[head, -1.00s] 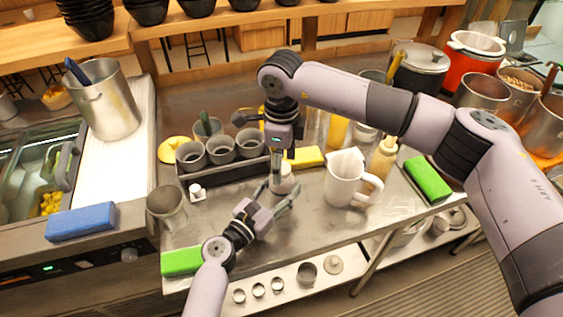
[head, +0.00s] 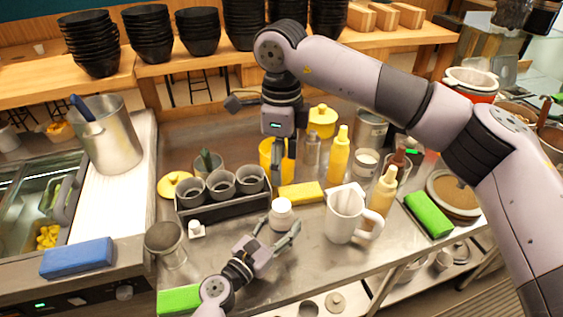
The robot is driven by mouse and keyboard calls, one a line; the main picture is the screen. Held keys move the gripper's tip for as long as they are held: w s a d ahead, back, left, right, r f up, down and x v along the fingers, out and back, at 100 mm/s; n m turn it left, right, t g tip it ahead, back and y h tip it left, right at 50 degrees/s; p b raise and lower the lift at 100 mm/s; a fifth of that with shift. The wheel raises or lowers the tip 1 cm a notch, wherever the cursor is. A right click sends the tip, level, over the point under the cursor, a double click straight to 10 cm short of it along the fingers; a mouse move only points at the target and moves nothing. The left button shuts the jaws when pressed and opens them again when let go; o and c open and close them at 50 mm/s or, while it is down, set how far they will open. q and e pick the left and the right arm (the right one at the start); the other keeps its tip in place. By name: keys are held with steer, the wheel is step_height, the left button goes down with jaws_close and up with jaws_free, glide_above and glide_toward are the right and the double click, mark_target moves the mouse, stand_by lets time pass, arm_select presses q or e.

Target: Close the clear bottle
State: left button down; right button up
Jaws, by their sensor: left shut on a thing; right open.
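The clear bottle (head: 281,217) appears as a small pale bottle with a white top on the steel table, just in front of the yellow sponge. What looks like a white cap sits on it; I cannot tell how tightly. My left gripper (head: 277,228) is shut on the bottle, with a finger on each side, and hides its lower part. My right gripper (head: 283,172) is open and empty, pointing down above and behind the bottle, apart from it.
A grey caddy (head: 225,207) with several cups stands left of the bottle; a small white piece (head: 196,229) lies in front of it. A white pitcher (head: 342,222) stands close on the right. The yellow sponge (head: 301,193) and sauce bottles (head: 339,155) are behind.

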arm_select(q)
steer(key=c, duration=0.6)
jaws_free()
steer(key=shift+c, duration=0.2)
steer(key=v, duration=1.2)
